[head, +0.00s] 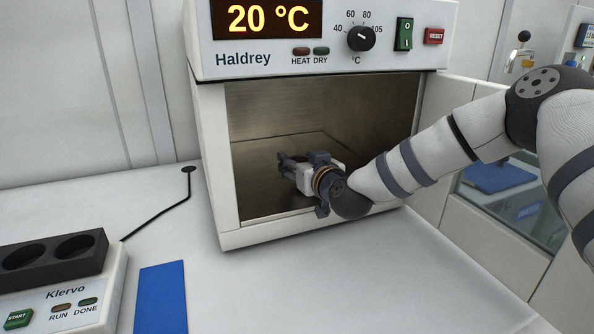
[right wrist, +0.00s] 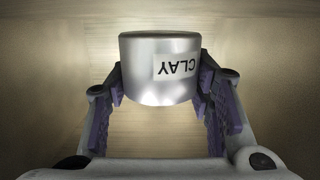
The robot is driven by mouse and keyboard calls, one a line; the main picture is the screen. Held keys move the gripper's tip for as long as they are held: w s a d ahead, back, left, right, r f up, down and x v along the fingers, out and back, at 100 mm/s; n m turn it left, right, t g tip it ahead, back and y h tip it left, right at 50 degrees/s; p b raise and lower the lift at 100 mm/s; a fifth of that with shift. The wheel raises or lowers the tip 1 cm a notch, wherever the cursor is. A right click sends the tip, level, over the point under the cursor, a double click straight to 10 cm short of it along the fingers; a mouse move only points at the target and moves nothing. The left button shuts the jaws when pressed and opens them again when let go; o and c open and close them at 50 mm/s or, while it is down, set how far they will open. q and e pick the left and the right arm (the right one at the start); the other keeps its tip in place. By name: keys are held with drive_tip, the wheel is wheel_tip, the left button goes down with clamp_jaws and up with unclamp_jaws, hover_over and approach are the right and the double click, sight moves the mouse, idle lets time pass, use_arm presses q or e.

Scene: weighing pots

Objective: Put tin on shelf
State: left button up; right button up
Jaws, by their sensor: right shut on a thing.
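A silvery tin (right wrist: 150,82) with a white "CLAY" label shows in the right wrist view, its label upside down there. My right gripper (right wrist: 160,85) is shut on the tin, with purple-padded fingers on both sides of it. In the head view my right gripper (head: 285,165) reaches into the open chamber of the Haldrey oven (head: 238,205). The tin cannot be made out in the head view. No separate shelf stands out; whether the tin touches the chamber floor cannot be told. My left gripper is not in view.
The oven's door (head: 432,150) stands open at the right, beside my right arm. A Klervo device (head: 75,310) with a dark block stands at front left, near a blue mat (head: 161,298). A thin cable crosses the bench left of the oven. The bench before the oven is clear.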

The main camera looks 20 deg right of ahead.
drive_tip(key=shift+f, duration=0.95)
drive_tip(key=shift+r, duration=0.25)
drive_tip(key=shift+f, duration=0.25)
drive_tip(key=o, duration=1.3)
drive_tip(key=shift+r, duration=0.1)
